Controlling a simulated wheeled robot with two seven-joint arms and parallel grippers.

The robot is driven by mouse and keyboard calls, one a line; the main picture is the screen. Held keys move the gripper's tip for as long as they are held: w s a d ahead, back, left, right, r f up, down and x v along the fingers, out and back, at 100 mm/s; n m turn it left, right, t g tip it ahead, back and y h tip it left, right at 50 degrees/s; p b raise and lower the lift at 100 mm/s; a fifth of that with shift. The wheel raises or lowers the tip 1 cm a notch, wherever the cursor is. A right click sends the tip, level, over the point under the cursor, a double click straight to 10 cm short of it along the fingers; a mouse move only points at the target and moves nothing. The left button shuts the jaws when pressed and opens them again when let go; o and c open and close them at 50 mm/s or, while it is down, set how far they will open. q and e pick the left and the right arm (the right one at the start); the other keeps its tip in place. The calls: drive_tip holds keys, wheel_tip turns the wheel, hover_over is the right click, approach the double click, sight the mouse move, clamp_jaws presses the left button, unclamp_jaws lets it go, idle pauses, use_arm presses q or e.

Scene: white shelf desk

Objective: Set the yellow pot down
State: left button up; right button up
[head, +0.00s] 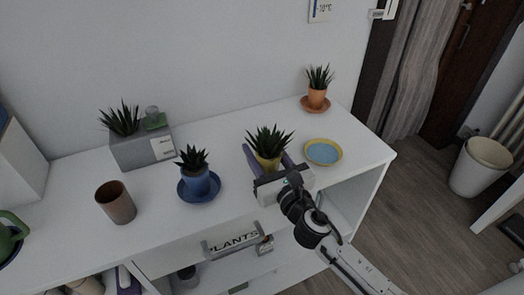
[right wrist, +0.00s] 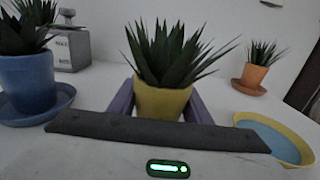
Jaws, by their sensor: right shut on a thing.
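The yellow pot (head: 267,162) holds a spiky green plant and is between the fingers of my right gripper (head: 266,160), which is shut on it. In the right wrist view the yellow pot (right wrist: 163,102) is upright, with a purple finger on each side. I cannot tell whether its base touches the desk top. A yellow-rimmed saucer with a blue inside (head: 323,152) lies empty just right of the pot; it also shows at the right of the right wrist view (right wrist: 272,138). My left gripper is not in view.
A blue pot (head: 196,183) on a blue saucer stands left of the gripper. An orange pot (head: 317,98) on its saucer stands at the back right. A brown cup (head: 116,203) and grey planter box (head: 140,150) are further left. The desk top behind the yellow pot is clear.

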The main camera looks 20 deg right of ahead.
sight(273, 168)
drive_tip(key=o, duration=1.3)
drive_tip(key=shift+s+f, duration=0.2)
drive_tip(key=shift+f, duration=0.6)
drive_tip(key=shift+c, duration=0.2)
drive_tip(key=shift+a, duration=0.1)
drive_tip(key=shift+r, duration=0.2)
drive_tip(key=shift+w+r+p, duration=0.1)
drive_tip(key=shift+r+p, duration=0.3)
drive_tip(key=shift+p, duration=0.3)
drive_tip(key=s, duration=0.3)
drive_tip(key=s+b, duration=0.1)
drive_tip(key=s, duration=0.3)
drive_tip(key=s+d, duration=0.1)
drive_tip(key=s, duration=0.3)
drive_tip(key=shift+r+b, duration=0.1)
drive_tip(key=shift+b, duration=0.2)
drive_tip(key=shift+s+r, duration=0.1)
drive_tip(key=shift+s, duration=0.25)
